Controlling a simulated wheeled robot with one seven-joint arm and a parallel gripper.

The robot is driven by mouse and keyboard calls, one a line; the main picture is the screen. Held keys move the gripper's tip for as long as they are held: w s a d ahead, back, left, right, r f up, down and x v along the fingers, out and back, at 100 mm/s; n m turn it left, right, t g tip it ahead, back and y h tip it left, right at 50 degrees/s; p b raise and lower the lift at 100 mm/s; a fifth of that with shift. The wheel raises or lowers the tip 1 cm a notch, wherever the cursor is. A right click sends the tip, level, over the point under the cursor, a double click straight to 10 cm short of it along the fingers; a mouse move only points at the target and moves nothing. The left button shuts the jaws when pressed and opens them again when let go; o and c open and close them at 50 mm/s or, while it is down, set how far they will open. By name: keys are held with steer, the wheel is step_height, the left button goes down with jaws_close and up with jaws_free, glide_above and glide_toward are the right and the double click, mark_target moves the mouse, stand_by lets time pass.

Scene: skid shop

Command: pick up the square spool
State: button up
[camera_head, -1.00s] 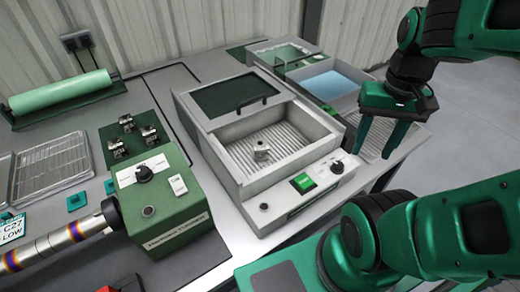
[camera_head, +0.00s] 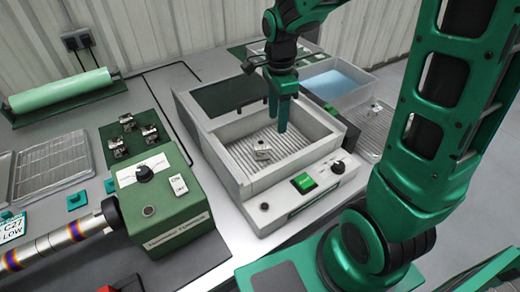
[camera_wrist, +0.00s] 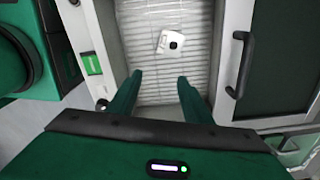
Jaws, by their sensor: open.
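The square spool (camera_head: 262,153) is a small silver-grey block with a round hole. It lies on the ribbed floor of the open grey bath (camera_head: 236,172). In the wrist view the spool (camera_wrist: 171,42) shows whole, beyond the fingertips and a little right of the middle between them. My gripper (camera_head: 279,115) is above the bath, pointing down, just right of the spool in the head view. In the wrist view my gripper's two green fingers (camera_wrist: 160,78) are apart with nothing between them. The gripper does not touch the spool.
The bath walls surround the spool, and a dark lid with a handle (camera_wrist: 241,62) covers its back part. The front panel has a green switch (camera_head: 303,183) and a knob. Left stands a green control box (camera_head: 155,190). Behind right is a tray of blue liquid (camera_head: 335,84).

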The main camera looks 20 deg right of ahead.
mark_target(261, 144)
steer(key=a, duration=0.1)
steer(key=w+a+f+m, duration=0.1)
steer(key=w+a, duration=0.1)
steer(key=shift+f+m, duration=0.3)
steer(key=shift+f, duration=0.05)
steer(key=shift+a+f, duration=0.1)
steer(key=shift+f, duration=0.25)
step_height(261, 144, down, 5)
steer(key=shift+r, duration=0.1)
steer(key=shift+a+f, duration=0.2)
steer(key=shift+f, duration=0.65)
steer(key=shift+a+f, duration=0.15)
steer(key=shift+f, duration=0.75)
steer(key=shift+a+f, duration=0.2)
steer(key=shift+f, duration=0.65)
steer(key=c, duration=1)
